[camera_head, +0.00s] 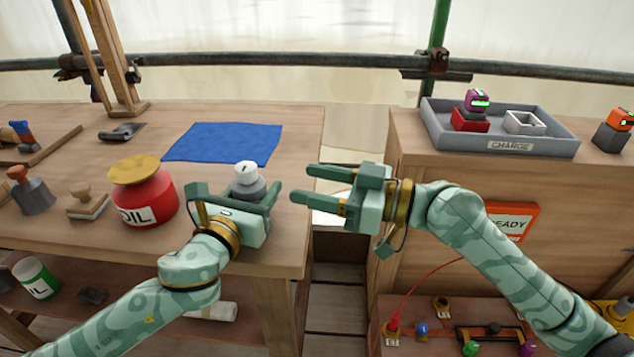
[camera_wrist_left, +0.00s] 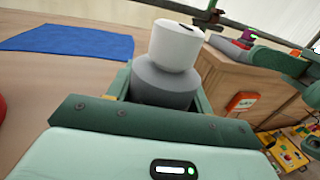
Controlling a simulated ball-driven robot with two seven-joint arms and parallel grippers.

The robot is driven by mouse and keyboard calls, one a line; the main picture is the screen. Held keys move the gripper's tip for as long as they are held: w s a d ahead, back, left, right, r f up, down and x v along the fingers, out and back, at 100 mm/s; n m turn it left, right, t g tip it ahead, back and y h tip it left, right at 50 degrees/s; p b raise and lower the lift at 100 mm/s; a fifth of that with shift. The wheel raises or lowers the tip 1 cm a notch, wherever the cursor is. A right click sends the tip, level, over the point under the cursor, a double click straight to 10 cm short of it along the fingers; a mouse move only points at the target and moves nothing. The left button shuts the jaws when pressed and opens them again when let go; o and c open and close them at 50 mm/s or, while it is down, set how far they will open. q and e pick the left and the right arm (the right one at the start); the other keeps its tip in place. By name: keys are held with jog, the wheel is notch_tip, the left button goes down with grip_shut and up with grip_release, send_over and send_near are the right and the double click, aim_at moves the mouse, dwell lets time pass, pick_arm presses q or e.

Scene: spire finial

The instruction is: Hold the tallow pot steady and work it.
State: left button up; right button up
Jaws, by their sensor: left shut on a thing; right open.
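The tallow pot appears to be the small grey pot with a white cap (camera_head: 246,180) near the right edge of the left table. My left gripper (camera_head: 250,195) is shut on its grey body, with a finger on each side. In the left wrist view the grey body (camera_wrist_left: 163,82) and white cap (camera_wrist_left: 175,45) stand above the gripper's palm; the cap looks slightly tilted against the body. The pot's base is hidden. My right gripper (camera_head: 325,188) is open and empty, right of the pot, its fingers pointing left toward it over the gap between the tables.
A red oil pot (camera_head: 150,198) stands left of my left gripper. A blue cloth (camera_head: 222,143) lies behind the pot. A wooden stamp (camera_head: 87,202) is farther left. A grey charge tray (camera_head: 500,130) sits on the right bench. A gap separates table and bench.

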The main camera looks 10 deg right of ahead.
pick_arm(q)
jog(key=shift+f, duration=0.1)
jog(key=o, duration=1.1)
jog(key=shift+o, duration=0.2)
